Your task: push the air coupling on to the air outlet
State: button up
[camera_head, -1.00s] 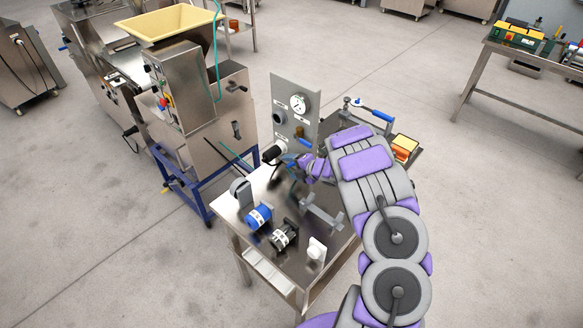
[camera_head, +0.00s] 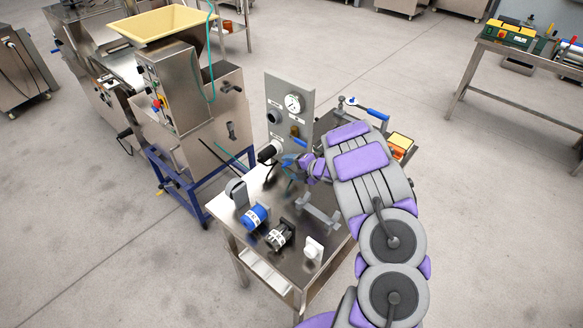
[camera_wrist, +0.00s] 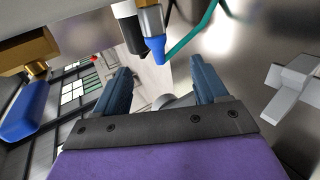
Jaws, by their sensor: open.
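A grey upright panel (camera_head: 290,110) with a round gauge stands at the back of the steel table. A black and white cylinder (camera_head: 269,151) shows low at its left edge. In the wrist view, a silver fitting with a blue tip (camera_wrist: 153,38) sits beside a black cylinder (camera_wrist: 130,28); they look like the coupling and outlet parts, but I cannot tell whether they are joined. My gripper (camera_wrist: 157,80) is open, with the blue tip seen between and just beyond its fingertips. In the head view my gripper (camera_head: 303,165) is small and partly hidden by my arm.
A brass valve with a blue handle (camera_wrist: 25,110) is close on the left in the wrist view. A teal hose (camera_wrist: 192,32) passes at upper right. A grey bracket (camera_head: 318,212), blue reel (camera_head: 254,216) and dark reel (camera_head: 280,235) occupy the steel tabletop (camera_head: 240,238).

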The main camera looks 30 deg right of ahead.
jog(key=shift+s+d+r, duration=0.15)
jog(key=shift+s+r, duration=0.1)
jog(key=shift+s, duration=0.15)
jog(key=p+v, duration=0.2)
jog(key=v, duration=1.5)
jog(key=shift+s, duration=0.15)
dwell(0.7)
